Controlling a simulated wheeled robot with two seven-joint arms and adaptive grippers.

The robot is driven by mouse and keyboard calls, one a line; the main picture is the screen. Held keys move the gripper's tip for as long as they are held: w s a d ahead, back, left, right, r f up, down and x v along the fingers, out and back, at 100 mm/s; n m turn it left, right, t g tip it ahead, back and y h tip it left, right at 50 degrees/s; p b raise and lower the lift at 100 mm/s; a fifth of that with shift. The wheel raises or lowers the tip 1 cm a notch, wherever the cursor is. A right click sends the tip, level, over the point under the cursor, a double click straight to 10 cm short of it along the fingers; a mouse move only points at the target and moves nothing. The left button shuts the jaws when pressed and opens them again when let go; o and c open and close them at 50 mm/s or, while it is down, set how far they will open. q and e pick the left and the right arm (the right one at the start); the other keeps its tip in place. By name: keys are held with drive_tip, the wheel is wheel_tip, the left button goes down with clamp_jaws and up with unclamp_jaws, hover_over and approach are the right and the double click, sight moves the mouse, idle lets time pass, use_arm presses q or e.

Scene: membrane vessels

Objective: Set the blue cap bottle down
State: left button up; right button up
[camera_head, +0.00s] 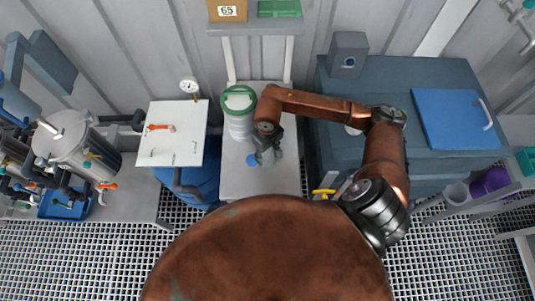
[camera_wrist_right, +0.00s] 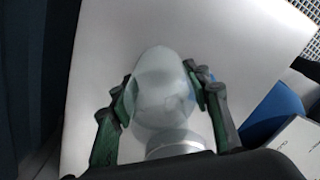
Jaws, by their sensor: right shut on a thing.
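My right gripper (camera_head: 267,158) reaches down over the pale bench (camera_head: 235,185), just right of and in front of a white vessel with a green lid (camera_head: 239,125). In the right wrist view its two dark green fingers (camera_wrist_right: 162,105) are shut around a translucent whitish bottle (camera_wrist_right: 160,90). A small blue part, which may be its cap (camera_head: 251,160), shows beside the gripper in the head view. A bit of blue also shows behind the right finger in the wrist view. I cannot tell whether the bottle touches the bench. My left gripper is not in view.
A white panel (camera_head: 173,133) over a blue drum (camera_head: 195,180) stands left of the bench. A blue-grey chest (camera_head: 400,75) stands at the right. A shelf (camera_head: 253,28) with a box marked 65 is behind. The front of the bench is clear.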

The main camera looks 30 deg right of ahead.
drive_tip(key=shift+f, duration=0.2)
drive_tip(key=shift+f, duration=0.1)
drive_tip(key=o, duration=1.2)
drive_tip(key=shift+c, duration=0.2)
